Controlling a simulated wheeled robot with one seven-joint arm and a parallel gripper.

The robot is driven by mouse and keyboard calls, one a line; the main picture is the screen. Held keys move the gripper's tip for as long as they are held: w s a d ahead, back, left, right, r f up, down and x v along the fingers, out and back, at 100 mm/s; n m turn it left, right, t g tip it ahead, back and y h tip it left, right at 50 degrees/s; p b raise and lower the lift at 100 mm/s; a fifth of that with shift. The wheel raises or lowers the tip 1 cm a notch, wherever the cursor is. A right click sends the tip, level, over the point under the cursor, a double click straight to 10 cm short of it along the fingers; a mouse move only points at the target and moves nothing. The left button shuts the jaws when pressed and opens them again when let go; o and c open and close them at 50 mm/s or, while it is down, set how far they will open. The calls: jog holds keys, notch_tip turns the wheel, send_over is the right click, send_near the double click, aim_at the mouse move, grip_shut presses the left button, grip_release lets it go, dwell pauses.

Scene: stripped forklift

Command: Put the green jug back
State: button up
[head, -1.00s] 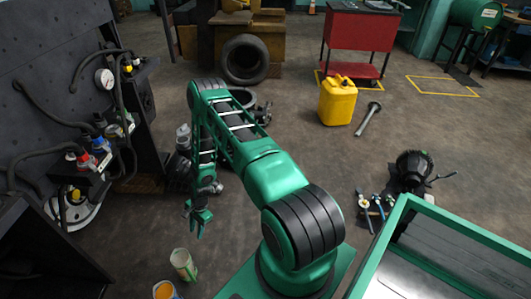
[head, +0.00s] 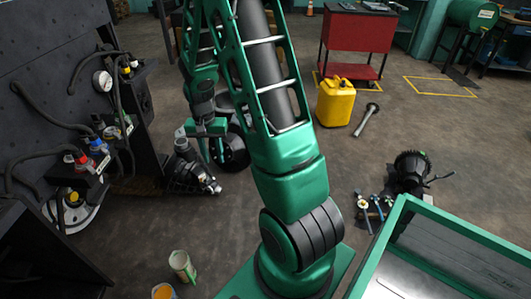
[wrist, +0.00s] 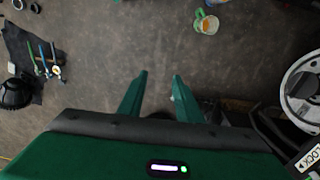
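My gripper (head: 212,155) hangs at mid-left in the head view, pointing down. In the wrist view its two green fingers (wrist: 156,88) are apart with nothing between them, so it is open and empty. A pale container with green on its side (head: 182,265) stands on the floor at the lower left of the head view. An orange-topped container (head: 164,291) is beside it, cut by the lower edge. At the top of the wrist view a pale container with orange inside (wrist: 206,23) shows, with green beside it. I cannot tell for sure which is the green jug.
A yellow canister (head: 336,102) and a metal bar (head: 366,120) are on the floor. Tools lie near a black round part (head: 410,170). A dark panel with hoses and a gauge (head: 102,81) stands left. A green-rimmed bin (head: 385,230) is at lower right.

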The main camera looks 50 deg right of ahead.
jog(key=s+r+n, duration=0.2)
jog(key=s+r, duration=1)
jog(key=r, duration=0.1)
jog(key=s+a+r+n, duration=0.1)
jog(key=s+a+r, duration=0.1)
jog(key=s, duration=0.5)
jog(key=s+a+r+n, duration=0.1)
jog(key=s+r, duration=0.2)
jog(key=s, duration=0.5)
jog(key=shift+s+a+r+y, duration=0.2)
jog(key=shift+a+r+y, duration=0.15)
jog(key=shift+y, duration=0.05)
jog(key=shift+w+f, duration=0.25)
jog(key=shift+w, duration=0.3)
jog(key=shift+s, duration=0.15)
